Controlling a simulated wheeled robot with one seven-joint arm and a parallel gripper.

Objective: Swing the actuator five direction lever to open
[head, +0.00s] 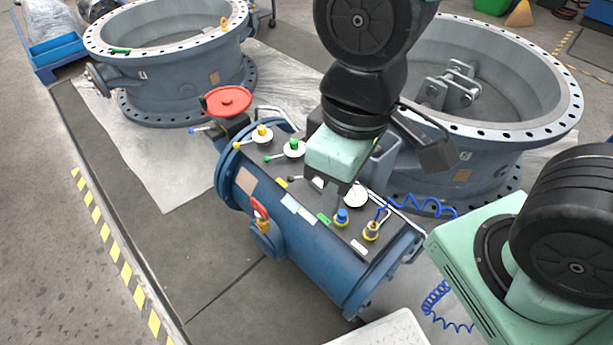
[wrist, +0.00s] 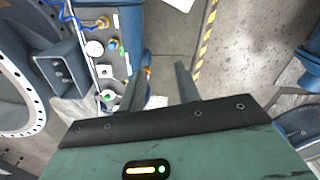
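The actuator (head: 310,240) is a blue horizontal cylinder with a dark top panel, in the middle of the head view. It also shows at upper left in the wrist view (wrist: 130,30). A black-tipped lever (head: 293,179) lies close to my gripper, partly hidden. I cannot read which one is the direction lever.
A white gauge (head: 355,195), a blue knob (head: 342,215) and a brass fitting (head: 371,231) sit near my gripper. A red handwheel (head: 228,100) stands at the actuator's far end. Large grey flanged valve bodies stand behind left (head: 175,75) and right (head: 540,100). Floor at left is clear.

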